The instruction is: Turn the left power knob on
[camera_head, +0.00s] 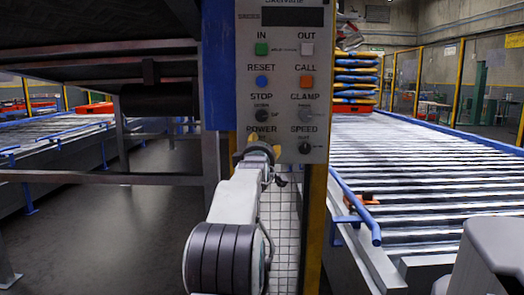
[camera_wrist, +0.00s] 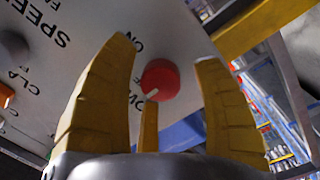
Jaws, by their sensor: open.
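The power knob (camera_wrist: 160,79) is red and round with a white pointer mark. In the wrist view it sits on the grey panel (camera_wrist: 95,22) beside the words POWER and ON. The picture is rotated there, and the mark lies toward the knob's lower left. My gripper (camera_wrist: 165,62) has yellow fingers spread apart, with the knob showing between them. No finger clearly touches it. In the head view my gripper (camera_head: 259,142) is in front of the panel's lower left, just under the POWER label, and hides the knob.
The panel has a green IN button (camera_head: 262,49), a white OUT button (camera_head: 307,49), a blue RESET button (camera_head: 262,81) and an orange CALL button (camera_head: 306,81). Dark STOP (camera_head: 262,113), CLAMP (camera_head: 305,115) and SPEED (camera_head: 305,148) knobs sit close by. A roller conveyor (camera_head: 430,165) runs at right.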

